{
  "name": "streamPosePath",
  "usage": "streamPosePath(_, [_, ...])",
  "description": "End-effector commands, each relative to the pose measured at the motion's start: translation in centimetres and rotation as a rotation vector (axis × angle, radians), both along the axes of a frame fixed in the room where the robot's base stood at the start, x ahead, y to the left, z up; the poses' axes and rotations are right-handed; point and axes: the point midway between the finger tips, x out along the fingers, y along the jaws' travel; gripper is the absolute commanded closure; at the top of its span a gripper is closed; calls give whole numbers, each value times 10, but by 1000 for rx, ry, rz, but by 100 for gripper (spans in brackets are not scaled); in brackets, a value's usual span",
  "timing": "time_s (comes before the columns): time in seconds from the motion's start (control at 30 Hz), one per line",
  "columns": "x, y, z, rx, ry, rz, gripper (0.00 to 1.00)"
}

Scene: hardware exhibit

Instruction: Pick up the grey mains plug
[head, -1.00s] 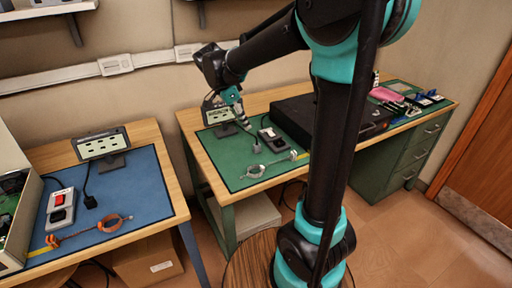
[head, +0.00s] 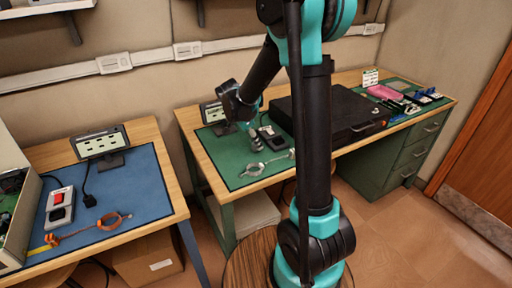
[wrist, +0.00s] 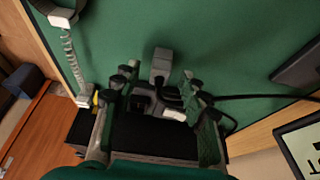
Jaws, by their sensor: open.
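The grey mains plug (wrist: 162,65) shows in the wrist view as a small grey block over the green mat, roughly between my gripper's fingertips. My gripper (wrist: 156,78) is open, with one finger to each side and nothing clasped. In the head view my gripper (head: 255,142) is low over the left part of the green mat (head: 232,165) and largely hides the plug. Whether a finger touches the plug cannot be told.
A switch box (head: 269,132) is close beside my gripper. A black case (head: 350,118) stands to the right, and a small display (head: 212,112) behind left. A ringed metal tool (head: 254,169) lies in front. A black cable (wrist: 262,97) runs across the mat.

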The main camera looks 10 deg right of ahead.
Motion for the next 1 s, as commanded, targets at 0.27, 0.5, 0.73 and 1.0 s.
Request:
streamPosePath(0.27, [1, -6, -15, 0, 0, 1, 57])
streamPosePath(0.5, [1, -6, -15, 0, 0, 1, 71])
streamPosePath(0.73, [1, -6, -15, 0, 0, 1, 98])
streamPosePath(1.0, [1, -6, -14, 0, 0, 1, 98])
